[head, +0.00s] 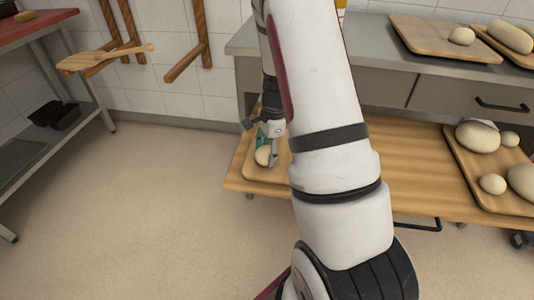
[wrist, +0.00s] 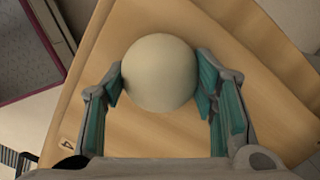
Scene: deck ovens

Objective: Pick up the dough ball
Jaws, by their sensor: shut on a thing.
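A pale, round dough ball (wrist: 160,72) sits between the two teal-padded fingers of my gripper (wrist: 158,88) in the wrist view. The fingers are shut on it from its left and right sides. In the head view the dough ball (head: 263,155) shows beside my gripper (head: 268,150), over the left end of the wooden table. A wooden board lies beneath it. I cannot tell whether the ball touches the board. My arm hides much of the board in the head view.
The wooden table (head: 415,190) holds another board (head: 462,165) with several dough pieces at right. A steel counter (head: 375,58) behind carries a board (head: 420,42) with a small dough ball (head: 462,36). Wooden peels (head: 125,52) hang on the left wall. Floor at left is clear.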

